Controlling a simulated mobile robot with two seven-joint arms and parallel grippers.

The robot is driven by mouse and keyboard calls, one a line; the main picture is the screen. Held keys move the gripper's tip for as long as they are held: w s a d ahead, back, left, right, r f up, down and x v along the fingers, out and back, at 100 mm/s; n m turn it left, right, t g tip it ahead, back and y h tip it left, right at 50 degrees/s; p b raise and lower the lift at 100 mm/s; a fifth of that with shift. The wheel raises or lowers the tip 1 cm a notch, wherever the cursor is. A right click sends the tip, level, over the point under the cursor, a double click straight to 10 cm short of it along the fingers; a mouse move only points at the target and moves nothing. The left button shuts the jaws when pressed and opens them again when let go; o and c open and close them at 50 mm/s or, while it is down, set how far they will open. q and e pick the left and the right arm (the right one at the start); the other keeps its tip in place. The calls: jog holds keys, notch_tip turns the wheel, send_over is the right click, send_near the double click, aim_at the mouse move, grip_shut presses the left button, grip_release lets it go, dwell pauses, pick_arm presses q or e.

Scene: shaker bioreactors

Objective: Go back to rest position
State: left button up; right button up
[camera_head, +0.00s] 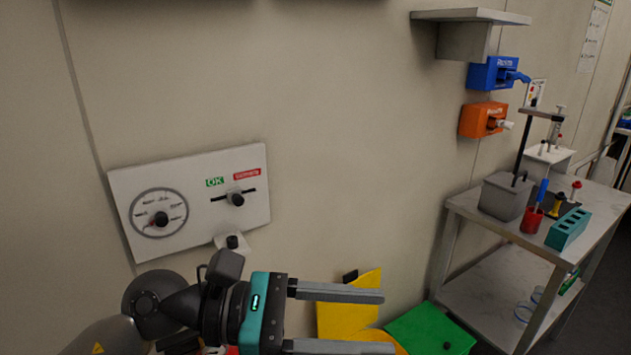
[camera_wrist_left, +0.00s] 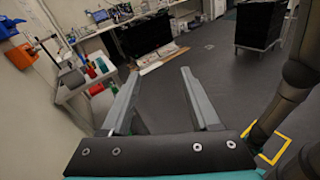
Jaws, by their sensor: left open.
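My left gripper (camera_head: 340,319) reaches in from the bottom left of the head view, its two grey fingers apart and pointing right. Nothing is between the fingers. In the left wrist view the same open fingers (camera_wrist_left: 160,102) frame bare dark floor. The gripper is in front of the wall, below and to the right of a white control panel (camera_head: 190,200) with a dial and a slider. It appears apart from the panel. My right gripper shows in neither view.
A metal table (camera_head: 460,208) stands on the right, with a grey container (camera_head: 504,196), a red cup (camera_head: 532,220) and a teal rack (camera_head: 568,229). Blue (camera_head: 492,74) and orange (camera_head: 484,119) wall boxes hang above. Yellow (camera_head: 340,312) and green (camera_head: 428,330) pieces lie low. Dark bins (camera_wrist_left: 259,24) stand far off.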

pick_arm(q)
jog(key=w+a+r+n+t+h, duration=0.25)
jog(key=r+n+t+h, duration=0.25)
jog(key=r+n+t, duration=0.45)
jog(key=w+a+f+n+t+y, duration=0.1)
jog(key=w+a+n+t+y, duration=0.3)
jog(key=n, duration=0.5)
jog(key=w+a+f+n+t+y, duration=0.1)
jog(key=w+a+n+t+y, duration=0.25)
jog(key=n+t, duration=0.4)
jog(key=a+f+n+g+y, duration=0.3)
jog(key=a+f+n+y, duration=0.2)
jog(key=f+n+y, duration=0.35)
jog(key=a+f+n+g+y, duration=0.2)
jog(key=a+f+n+y, duration=0.4)
jog(key=f+n, duration=0.45)
jog(key=s+f+n+g, duration=0.9)
jog(key=s+f+g, duration=0.4)
jog(key=s+f, duration=0.6)
jog(key=s+f+g+b, duration=0.1)
jog(key=s+f, duration=0.1)
jog(key=f, duration=0.9)
jog(key=s+f, duration=0.2)
jog(key=f, duration=0.9)
jog(key=s+a+f+g+b, duration=0.1)
jog(key=s+a+f, duration=0.1)
jog(key=s+f, duration=1.1)
jog(key=shift+s+a+f+m, duration=0.25)
jog(key=shift+s+a+m, duration=0.05)
jog(key=shift+s, duration=0.7)
